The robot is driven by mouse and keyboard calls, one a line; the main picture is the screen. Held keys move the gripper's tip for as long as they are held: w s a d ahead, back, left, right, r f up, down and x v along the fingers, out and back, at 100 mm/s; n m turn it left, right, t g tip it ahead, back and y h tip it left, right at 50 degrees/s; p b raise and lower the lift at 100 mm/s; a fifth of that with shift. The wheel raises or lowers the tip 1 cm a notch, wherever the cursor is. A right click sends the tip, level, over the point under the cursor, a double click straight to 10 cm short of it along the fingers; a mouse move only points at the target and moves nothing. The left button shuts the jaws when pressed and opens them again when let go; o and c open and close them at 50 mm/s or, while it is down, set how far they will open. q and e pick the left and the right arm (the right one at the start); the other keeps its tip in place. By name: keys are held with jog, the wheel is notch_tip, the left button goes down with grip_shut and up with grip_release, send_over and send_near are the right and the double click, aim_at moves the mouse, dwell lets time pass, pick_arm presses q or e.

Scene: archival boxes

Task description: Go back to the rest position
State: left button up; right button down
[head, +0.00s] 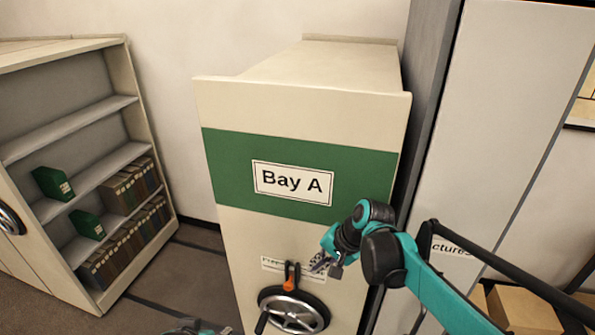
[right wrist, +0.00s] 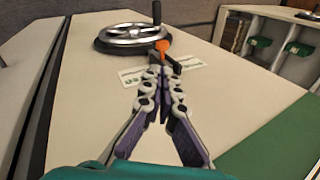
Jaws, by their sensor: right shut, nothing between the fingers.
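My right gripper (head: 325,264) is in front of the Bay A cabinet (head: 230,235), near the small label above the handwheel (head: 297,311). In the right wrist view my right gripper (right wrist: 158,72) is shut and empty. Its fingertips are close to the orange lever (right wrist: 162,47) beside the wheel; I cannot tell whether they touch. The orange lever (head: 289,276) stands upright at the wheel's top in the head view. My left gripper does not show clearly; a small teal and dark part of mine is at the bottom edge.
An open shelf unit (head: 115,103) with green boxes (head: 53,184) and several brown boxes (head: 130,187) stands at the left. A tall grey cabinet (head: 500,100) stands close at the right. Cardboard boxes (head: 522,310) are at the lower right. Floor (head: 185,280) is free between the shelf and Bay A.

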jog(key=s+d+f+n+t+h+b, duration=0.2)
jog(key=s+d+f+b, duration=0.3)
jog(key=s+f+b, duration=0.3)
jog(key=s+d+f+n+t+h+b, duration=0.2)
jog(key=s+d+f+n+b, duration=0.2)
jog(key=f+b, duration=1.1)
jog(key=s+d+f, duration=0.1)
jog(key=s+d, duration=0.1)
jog(key=s, duration=0.2)
jog(key=shift+s+f+h, duration=0.3)
jog(key=shift+s+h, duration=0.05)
jog(key=shift+h, duration=0.05)
